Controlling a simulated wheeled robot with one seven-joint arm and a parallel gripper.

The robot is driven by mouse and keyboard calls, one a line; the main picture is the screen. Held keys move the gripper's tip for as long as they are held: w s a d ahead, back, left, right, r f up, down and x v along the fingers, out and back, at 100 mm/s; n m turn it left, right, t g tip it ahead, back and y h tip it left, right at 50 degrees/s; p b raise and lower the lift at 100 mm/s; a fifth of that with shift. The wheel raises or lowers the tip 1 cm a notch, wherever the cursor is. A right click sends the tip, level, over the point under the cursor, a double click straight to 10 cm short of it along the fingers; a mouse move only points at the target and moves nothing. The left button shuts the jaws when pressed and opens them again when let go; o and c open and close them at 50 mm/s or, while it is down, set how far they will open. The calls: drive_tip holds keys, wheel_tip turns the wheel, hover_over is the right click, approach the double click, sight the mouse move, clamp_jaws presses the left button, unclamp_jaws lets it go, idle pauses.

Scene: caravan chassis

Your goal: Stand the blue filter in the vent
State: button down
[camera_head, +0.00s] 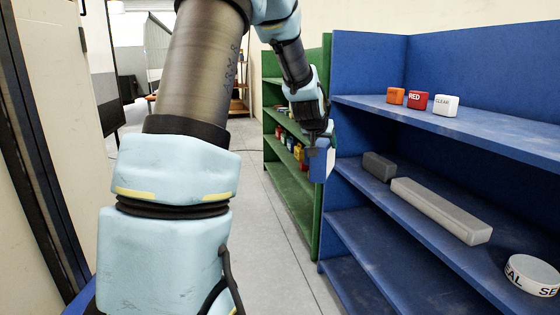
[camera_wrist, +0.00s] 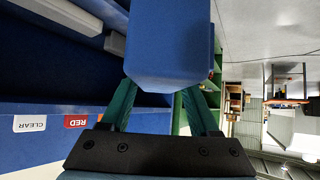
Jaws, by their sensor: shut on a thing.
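My gripper (camera_head: 317,146) is in the upper middle of the head view, beside the left front end of the blue shelf unit. It is shut on the blue filter (camera_head: 320,164), which hangs below the jaws with a pale side showing. In the wrist view the filter (camera_wrist: 168,50) is a large, smooth blue block between the two teal fingers. It hides the fingertips, and its far end is cut off by the picture's top edge. I cannot pick out the vent in either view.
The blue shelf unit (camera_head: 365,213) fills the right. It bears orange (camera_head: 396,96), red (camera_head: 417,101) and white (camera_head: 446,105) blocks, a long grey bar (camera_head: 440,210), a short grey block (camera_head: 379,167) and a white round item (camera_head: 533,274). A green shelf (camera_head: 316,215) stands behind. Floor is clear between.

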drive_tip(key=s+a+f+n+t+y+b, duration=0.1)
drive_tip(key=a+f+n+y, duration=0.1)
drive_tip(key=a+f, duration=0.75)
drive_tip(key=s+a+f+n+y, duration=0.2)
drive_tip(key=a+f, duration=0.4)
drive_tip(key=a, duration=0.7)
drive_tip(key=s+f, duration=0.6)
drive_tip(key=f, duration=0.7)
drive_tip(key=s, duration=0.4)
drive_tip(key=s+r, duration=0.1)
drive_tip(key=shift+s+a, duration=0.35)
drive_tip(key=shift+s, duration=0.05)
drive_tip(key=shift+w, duration=0.1)
